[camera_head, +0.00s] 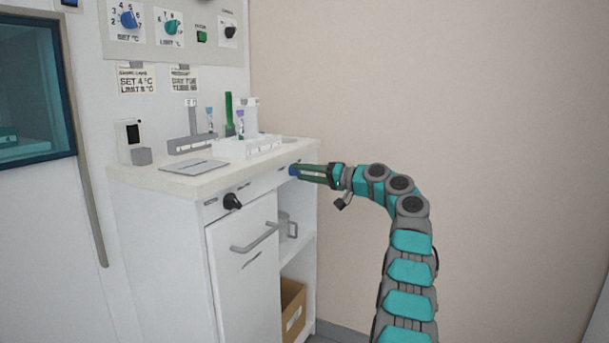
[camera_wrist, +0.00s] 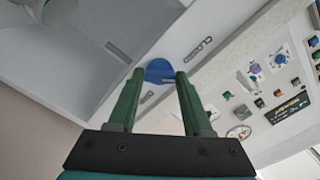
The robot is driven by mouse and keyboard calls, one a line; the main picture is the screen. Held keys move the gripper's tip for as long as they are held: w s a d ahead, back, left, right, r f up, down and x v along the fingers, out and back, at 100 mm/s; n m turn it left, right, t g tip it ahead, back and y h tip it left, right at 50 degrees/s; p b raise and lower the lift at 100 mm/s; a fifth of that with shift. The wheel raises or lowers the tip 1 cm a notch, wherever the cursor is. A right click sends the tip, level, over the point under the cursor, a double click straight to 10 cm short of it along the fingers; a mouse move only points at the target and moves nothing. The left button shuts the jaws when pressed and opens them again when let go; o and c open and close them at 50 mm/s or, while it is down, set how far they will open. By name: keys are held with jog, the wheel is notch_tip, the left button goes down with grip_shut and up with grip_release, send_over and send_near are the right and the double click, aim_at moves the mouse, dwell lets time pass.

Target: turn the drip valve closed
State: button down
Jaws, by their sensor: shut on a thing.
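A blue knob (camera_head: 292,171), apparently the drip valve, sits on the front edge of the cabinet just under the counter, at its right end. In the wrist view the blue knob (camera_wrist: 159,70) lies between the fingertips, partly hidden by them. My gripper (camera_head: 298,172) reaches in from the right with its green fingers shut on the knob. In the wrist view my gripper (camera_wrist: 160,76) has a finger on each side of the knob.
A black knob (camera_head: 232,201) is on the same front panel to the left, above a door handle (camera_head: 256,238). The counter (camera_head: 165,182) holds a white tube rack (camera_head: 250,148) and a grey plate (camera_head: 194,166). An open shelf below holds a cardboard box (camera_head: 292,303). The right side is bare wall.

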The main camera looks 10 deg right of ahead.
jog(key=shift+a+f+n, duration=0.1)
jog(key=shift+f+n, duration=0.05)
jog(key=shift+n, duration=0.15)
jog(key=shift+c, duration=1.6)
grip_release()
jog(key=b+v, duration=0.2)
jog(key=v, duration=0.6)
